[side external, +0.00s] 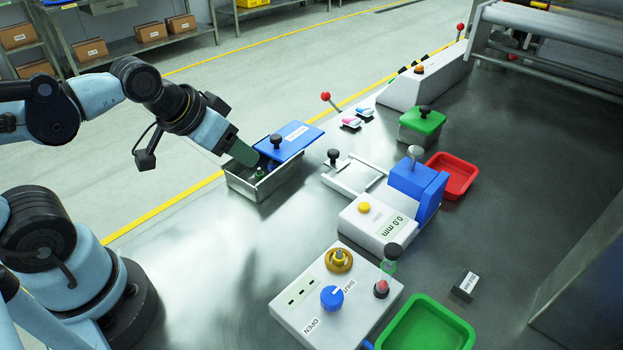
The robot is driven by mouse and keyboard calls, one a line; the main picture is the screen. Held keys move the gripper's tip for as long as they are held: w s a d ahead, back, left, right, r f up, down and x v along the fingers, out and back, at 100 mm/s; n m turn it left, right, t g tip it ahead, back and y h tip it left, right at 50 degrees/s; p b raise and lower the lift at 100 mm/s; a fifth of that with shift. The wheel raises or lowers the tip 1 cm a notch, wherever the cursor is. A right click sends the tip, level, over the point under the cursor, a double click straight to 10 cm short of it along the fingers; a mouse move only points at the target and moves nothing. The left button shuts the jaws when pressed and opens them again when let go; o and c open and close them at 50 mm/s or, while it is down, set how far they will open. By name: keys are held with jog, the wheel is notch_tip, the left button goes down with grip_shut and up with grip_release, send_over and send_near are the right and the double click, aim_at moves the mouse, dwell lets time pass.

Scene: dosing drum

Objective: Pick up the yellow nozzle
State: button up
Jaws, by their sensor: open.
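A yellow piece that looks like the nozzle (339,257) stands upright in a gold ring on the white control box with the blue knob. My gripper (255,163) is far from it, up and to the left, pointing down at a metal bin (270,187). The gripper is open, with its tips at or just above the bin's opening; whether they touch anything inside cannot be told. A small green piece (259,172) and a dark blue one show in the bin. A blue lid (290,140) with a black knob partly covers the bin, hiding part of its inside.
The control box (320,312) has a blue OPEN/SHUT knob (332,298). A gauge reading 0.0 mm (385,225) stands behind it. A green tray (427,325), red tray (452,176) and green-lidded box (422,122) lie right. Table left of the control box is clear.

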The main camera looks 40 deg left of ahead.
jog(key=shift+c, duration=0.8)
jog(key=m+g, duration=0.2)
jog(key=g, duration=0.2)
send_near(339, 252)
jog(key=shift+h, duration=0.3)
jog(key=shift+a+x, duration=0.2)
jog(key=shift+x, duration=4.1)
jog(key=shift+w, duration=0.1)
grip_shut()
